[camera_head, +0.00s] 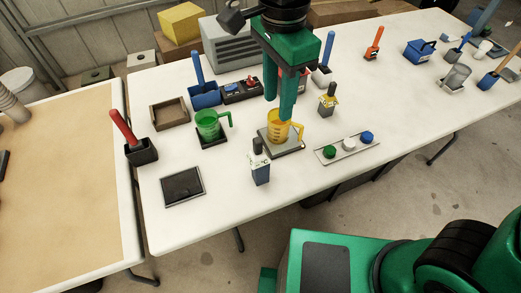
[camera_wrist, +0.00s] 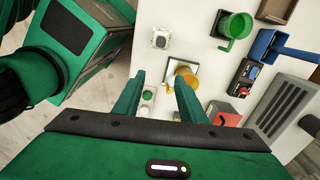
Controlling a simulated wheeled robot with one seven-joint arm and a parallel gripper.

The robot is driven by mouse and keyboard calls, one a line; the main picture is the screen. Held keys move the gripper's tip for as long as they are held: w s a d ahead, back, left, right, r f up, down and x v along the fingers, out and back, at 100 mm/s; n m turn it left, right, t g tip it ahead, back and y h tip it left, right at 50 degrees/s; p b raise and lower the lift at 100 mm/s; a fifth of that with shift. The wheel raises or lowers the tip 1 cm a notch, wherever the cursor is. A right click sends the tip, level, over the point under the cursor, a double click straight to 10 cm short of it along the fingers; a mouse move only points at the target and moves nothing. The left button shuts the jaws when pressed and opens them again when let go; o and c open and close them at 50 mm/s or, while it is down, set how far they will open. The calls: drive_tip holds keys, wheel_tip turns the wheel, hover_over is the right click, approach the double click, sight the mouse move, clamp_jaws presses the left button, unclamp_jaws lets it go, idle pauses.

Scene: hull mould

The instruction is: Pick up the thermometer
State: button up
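No thing here can be named as the thermometer with certainty. A small orange upright thing with a dark patch (camera_head: 374,43) stands at the back of the white table and may be it. My gripper (camera_head: 279,106) points down over the yellow jug (camera_head: 278,126), far to the left of the orange thing. Its two green fingers are apart with nothing held between them; in the wrist view my gripper (camera_wrist: 159,76) shows the same. The yellow jug (camera_wrist: 184,76) appears by the right fingertip there. Whether finger and jug touch is unclear.
The white table (camera_head: 225,180) is crowded. A green jug (camera_head: 207,124), a small bottle (camera_head: 259,165) and a tray of coloured caps (camera_head: 347,149) stand around my gripper. Blue containers (camera_head: 420,51) and a grey jug (camera_head: 456,77) stand at right. The front right tabletop is clear.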

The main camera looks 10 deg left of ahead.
drive_tip(key=s+a, duration=0.2)
drive_tip(key=a, duration=0.1)
drive_tip(key=shift+a, duration=0.25)
hover_over(258, 138)
drive_tip(key=f, duration=0.4)
drive_tip(key=shift+w+a+f, duration=0.1)
drive_tip(key=shift+w+f, duration=0.1)
drive_tip(key=shift+s+f, duration=0.15)
drive_tip(key=shift+f, duration=1.5)
drive_tip(key=shift+s+f, duration=0.1)
drive_tip(key=shift+f, duration=1.5)
clamp_jaws()
